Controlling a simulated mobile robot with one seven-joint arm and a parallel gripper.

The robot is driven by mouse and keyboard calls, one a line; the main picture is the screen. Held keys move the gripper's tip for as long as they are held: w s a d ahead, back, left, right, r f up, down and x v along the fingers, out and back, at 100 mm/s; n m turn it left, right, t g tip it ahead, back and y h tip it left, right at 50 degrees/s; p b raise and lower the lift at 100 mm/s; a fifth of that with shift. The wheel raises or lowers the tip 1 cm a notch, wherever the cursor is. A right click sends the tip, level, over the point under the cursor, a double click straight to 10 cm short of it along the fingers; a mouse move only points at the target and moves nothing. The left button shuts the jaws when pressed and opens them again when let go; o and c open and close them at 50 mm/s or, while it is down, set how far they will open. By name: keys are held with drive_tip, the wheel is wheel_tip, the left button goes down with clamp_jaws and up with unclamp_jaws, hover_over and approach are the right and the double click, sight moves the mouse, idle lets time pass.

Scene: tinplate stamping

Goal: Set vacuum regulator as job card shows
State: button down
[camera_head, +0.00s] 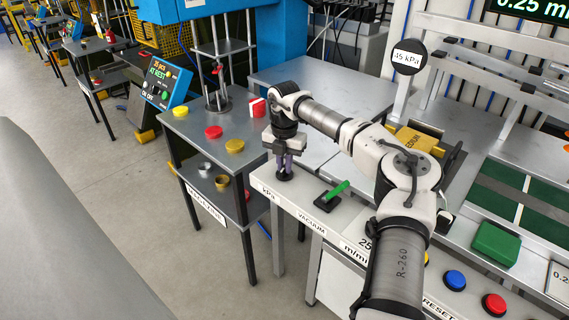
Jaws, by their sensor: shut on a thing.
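My gripper (285,162) points down at the left end of a pale control ledge, shut on a dark knob (285,177), which I take for the vacuum regulator. The fingers hide most of the knob, so its setting cannot be read. A "kPa" label (268,194) lies in front of it, and a "VACUUM" label (311,222) is to its right. A round black disc (408,57) above my arm carries a white strip ending in "5 kPa"; its first digit is hard to read. I cannot make out a job card for certain.
A green lever (337,189) on a black base stands just right of the knob. Blue (455,280) and red (494,304) buttons sit further along the ledge. A grey table (187,124) with coloured lids is to the left.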

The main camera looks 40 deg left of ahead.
sight(284, 167)
drive_tip(key=c, duration=1.5)
unclamp_jaws()
drive_tip(key=shift+o, duration=0.2)
wheel_tip(284, 167, up, 14)
drive_tip(key=b, duration=0.2)
drive_tip(key=shift+s+f, duration=0.1)
drive_tip(key=shift+f, duration=0.05)
